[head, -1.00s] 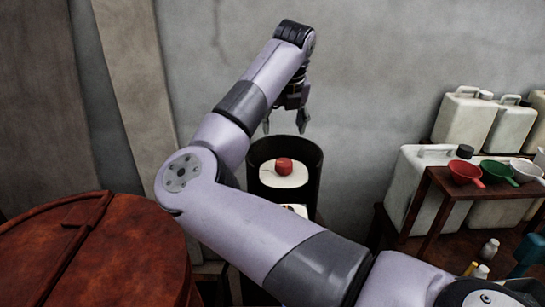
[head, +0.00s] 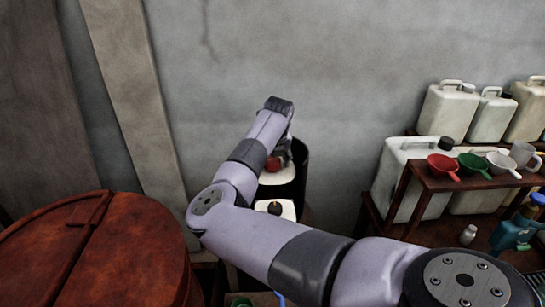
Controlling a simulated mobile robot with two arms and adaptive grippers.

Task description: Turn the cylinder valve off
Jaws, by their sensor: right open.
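The red valve knob (head: 272,164) sits on the white top (head: 279,177) of a cylinder. A dark curved shroud (head: 301,165) stands around its back and right side. My right arm reaches over from the lower right. My right gripper (head: 284,152) is open, low at the red knob, with its fingers mostly hidden by my own wrist. I cannot tell whether the fingers touch the knob. My left gripper is not in view.
A second white top with a dark knob (head: 275,208) is just nearer. A rusty round lid (head: 95,250) fills the lower left. At right, a small brown stand (head: 460,178) holds coloured scoops, with white jerrycans (head: 447,108) behind. A concrete wall closes the back.

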